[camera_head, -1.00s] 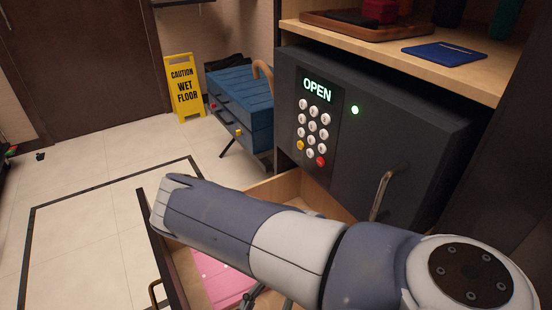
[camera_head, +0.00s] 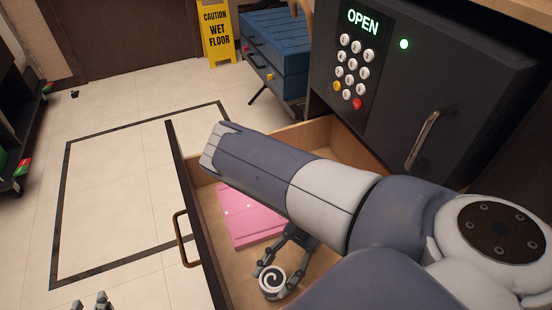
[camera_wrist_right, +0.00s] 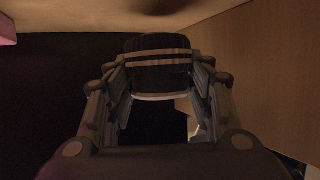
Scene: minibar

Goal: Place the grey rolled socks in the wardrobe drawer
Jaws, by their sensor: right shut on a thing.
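The rolled socks (camera_head: 272,281) show as a pale and dark spiral end in the head view. My right gripper (camera_head: 271,276) is shut on them and holds them over the front part of the open wardrobe drawer (camera_head: 188,185). In the right wrist view the socks (camera_wrist_right: 158,78) are a dark roll with lighter bands between the two fingers of the gripper (camera_wrist_right: 158,88). I cannot tell whether the socks touch the drawer bottom.
A pink folded item (camera_head: 240,215) lies in the drawer. A dark safe (camera_head: 395,90) reading OPEN stands above the drawer. A blue case (camera_head: 275,50) and a yellow wet-floor sign (camera_head: 218,35) stand behind.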

